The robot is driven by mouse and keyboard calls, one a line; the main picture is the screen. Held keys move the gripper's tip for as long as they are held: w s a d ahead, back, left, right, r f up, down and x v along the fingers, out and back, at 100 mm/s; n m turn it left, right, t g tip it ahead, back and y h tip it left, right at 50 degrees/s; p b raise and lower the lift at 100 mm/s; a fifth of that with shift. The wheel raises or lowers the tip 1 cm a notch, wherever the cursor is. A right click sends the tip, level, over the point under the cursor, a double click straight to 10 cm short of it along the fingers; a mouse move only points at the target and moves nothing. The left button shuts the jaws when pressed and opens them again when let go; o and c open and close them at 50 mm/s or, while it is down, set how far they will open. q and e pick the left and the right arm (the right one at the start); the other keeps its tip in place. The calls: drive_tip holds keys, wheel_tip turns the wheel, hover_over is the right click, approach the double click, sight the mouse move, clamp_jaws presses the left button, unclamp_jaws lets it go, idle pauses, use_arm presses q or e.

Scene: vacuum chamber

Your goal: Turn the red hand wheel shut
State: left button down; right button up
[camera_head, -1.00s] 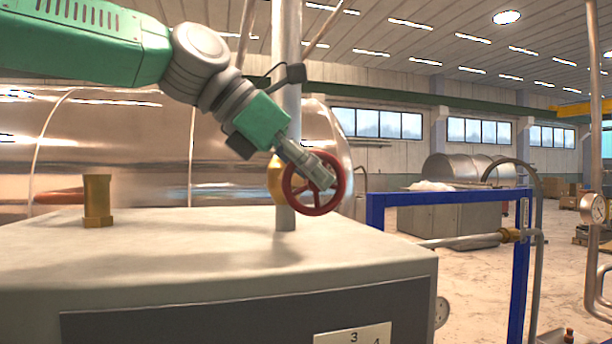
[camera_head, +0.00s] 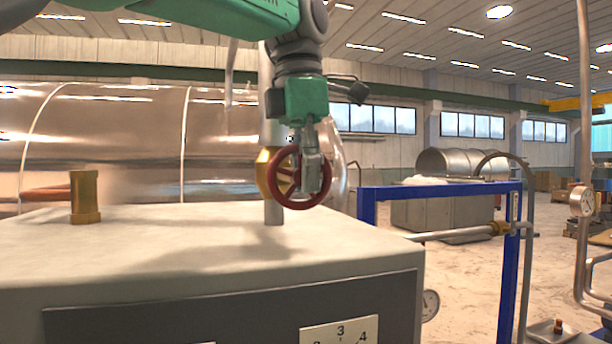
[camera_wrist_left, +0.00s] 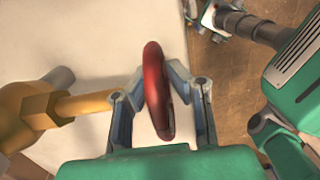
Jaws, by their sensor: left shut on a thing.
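The red hand wheel (camera_head: 273,183) stands upright on a brass valve body (camera_head: 264,165) at a grey vertical pipe (camera_head: 274,208). In the left wrist view the red hand wheel (camera_wrist_left: 155,85) shows edge-on between the two fingers of my left gripper (camera_wrist_left: 162,92). The brass valve body (camera_wrist_left: 32,118) and its stem lie to the left there. What seems to be my right gripper (camera_wrist_left: 208,18) shows at the top of that view; its fingers are unclear.
A pale cabinet top (camera_head: 150,260) lies in front, with a brass fitting (camera_head: 85,197) on its left. A blue frame (camera_head: 508,270) with a pipe stands to the right. A large shiny vessel (camera_head: 120,130) fills the back left.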

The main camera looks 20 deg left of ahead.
use_arm(q)
drive_tip(key=shift+d+f+g+y, duration=0.1)
drive_tip(key=shift+f+g+y, duration=0.1)
drive_tip(key=shift+g+y, duration=0.1)
drive_tip(key=c, duration=1.6)
unclamp_jaws()
drive_tip(key=shift+o, duration=0.2)
drive_tip(key=shift+w, duration=0.15)
drive_tip(key=shift+r, duration=0.1)
drive_tip(key=shift+r+t+h, duration=0.15)
drive_tip(key=shift+t+h, duration=0.45)
drive_tip(key=shift+h, duration=0.2)
drive_tip(key=t+h, duration=0.2)
drive_tip(key=h, duration=0.1)
drive_tip(key=t+h, duration=0.1)
drive_tip(key=h, duration=0.1)
drive_tip(key=shift+s+a+r, duration=0.15)
drive_tip(key=shift+s+a, duration=0.1)
drive_tip(key=shift+a, duration=0.1)
drive_tip(key=t+h, duration=0.3)
drive_tip(key=h, duration=0.1)
drive_tip(key=shift+s+r, duration=0.1)
drive_tip(key=shift+a+t+h, duration=0.2)
drive_tip(key=shift+t+h, duration=0.3)
drive_tip(key=shift+h, duration=0.2)
